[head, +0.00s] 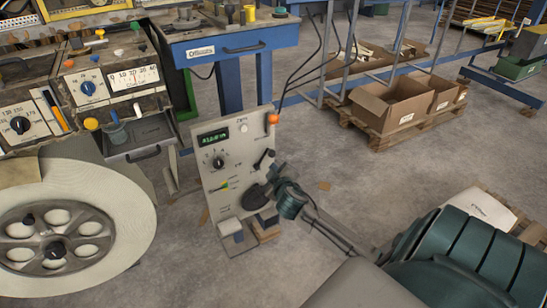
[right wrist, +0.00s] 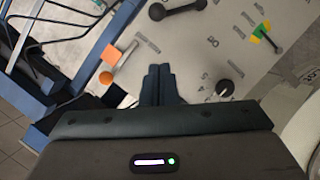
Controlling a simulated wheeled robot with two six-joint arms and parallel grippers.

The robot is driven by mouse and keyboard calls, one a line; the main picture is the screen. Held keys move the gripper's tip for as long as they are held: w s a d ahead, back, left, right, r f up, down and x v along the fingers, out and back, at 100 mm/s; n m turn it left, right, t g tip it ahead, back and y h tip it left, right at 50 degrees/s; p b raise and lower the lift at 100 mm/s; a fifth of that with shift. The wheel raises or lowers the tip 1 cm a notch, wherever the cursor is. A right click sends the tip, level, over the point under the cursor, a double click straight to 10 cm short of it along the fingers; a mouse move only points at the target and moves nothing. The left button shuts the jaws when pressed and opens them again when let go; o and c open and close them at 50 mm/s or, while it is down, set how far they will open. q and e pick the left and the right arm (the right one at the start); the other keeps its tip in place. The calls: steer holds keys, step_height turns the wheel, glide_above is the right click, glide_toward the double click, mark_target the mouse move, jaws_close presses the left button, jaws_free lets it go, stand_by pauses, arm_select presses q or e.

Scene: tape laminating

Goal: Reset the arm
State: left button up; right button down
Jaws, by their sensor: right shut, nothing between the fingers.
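My right gripper (head: 256,196) is in front of the lower part of an upright beige control panel (head: 215,165) in the head view. In the right wrist view the two dark fingers (right wrist: 160,84) lie together, shut, with nothing between them. The panel (right wrist: 205,60) lies just beyond them; I cannot tell whether they touch it. A black knob (right wrist: 225,88) is right of the fingers, and a green and yellow switch (right wrist: 262,32) is farther up. The panel has a green digital display (head: 213,138) and an orange knob (head: 272,118). My left gripper is not in view.
A large cream roll (head: 120,215) on a grey hub stands at the left. Machine consoles with dials (head: 110,85) and a blue bench (head: 230,47) are behind it. Cardboard boxes (head: 392,103) stand on a pallet at the back right. Grey floor is open between panel and pallet.

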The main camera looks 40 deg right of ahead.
stand_by(0.4)
